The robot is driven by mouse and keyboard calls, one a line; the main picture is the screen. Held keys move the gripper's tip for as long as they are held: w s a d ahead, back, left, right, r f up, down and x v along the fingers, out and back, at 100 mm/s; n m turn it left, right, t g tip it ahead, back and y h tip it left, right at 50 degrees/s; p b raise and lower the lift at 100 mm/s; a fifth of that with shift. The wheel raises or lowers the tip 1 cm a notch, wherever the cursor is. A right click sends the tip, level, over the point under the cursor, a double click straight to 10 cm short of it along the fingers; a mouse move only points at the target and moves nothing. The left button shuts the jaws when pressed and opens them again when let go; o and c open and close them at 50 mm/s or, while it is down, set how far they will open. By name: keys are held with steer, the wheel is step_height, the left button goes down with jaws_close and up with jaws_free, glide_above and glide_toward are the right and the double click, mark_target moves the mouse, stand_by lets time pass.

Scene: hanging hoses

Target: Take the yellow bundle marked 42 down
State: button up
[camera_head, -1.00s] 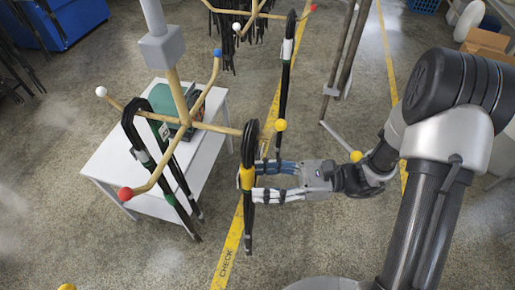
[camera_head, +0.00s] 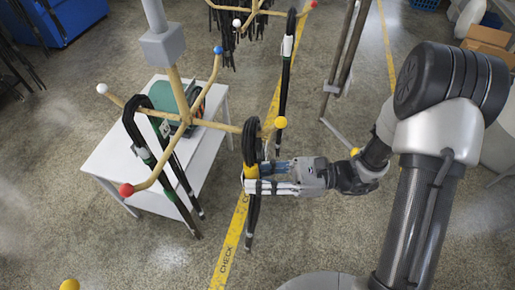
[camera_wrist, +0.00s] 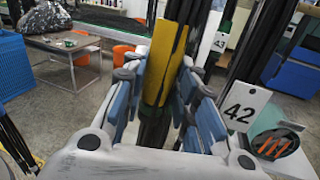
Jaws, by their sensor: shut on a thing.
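The yellow-banded bundle of black hoses (camera_head: 250,147) hangs over the yellow-tipped arm of the tan stand (camera_head: 212,126). Its yellow band (camera_head: 250,172) is where my gripper (camera_head: 256,178) grips it from the right. In the wrist view the yellow band (camera_wrist: 164,62) lies between the blue finger pads of my gripper (camera_wrist: 160,95), with dark hose below it. A white tag reading 42 (camera_wrist: 240,106) shows right of the fingers. The bundle still rests over the stand arm, partly hidden by my fingers.
A green-banded black bundle (camera_head: 141,140) hangs on the stand's left, near the red-tipped arm. Another hose with a white band (camera_head: 287,46) hangs behind. A white table (camera_head: 110,160) stands below the stand. A tag reading 43 (camera_wrist: 220,41) shows farther back.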

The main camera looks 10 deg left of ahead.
jaws_close()
steer(key=shift+r, duration=0.1)
stand_by(0.4)
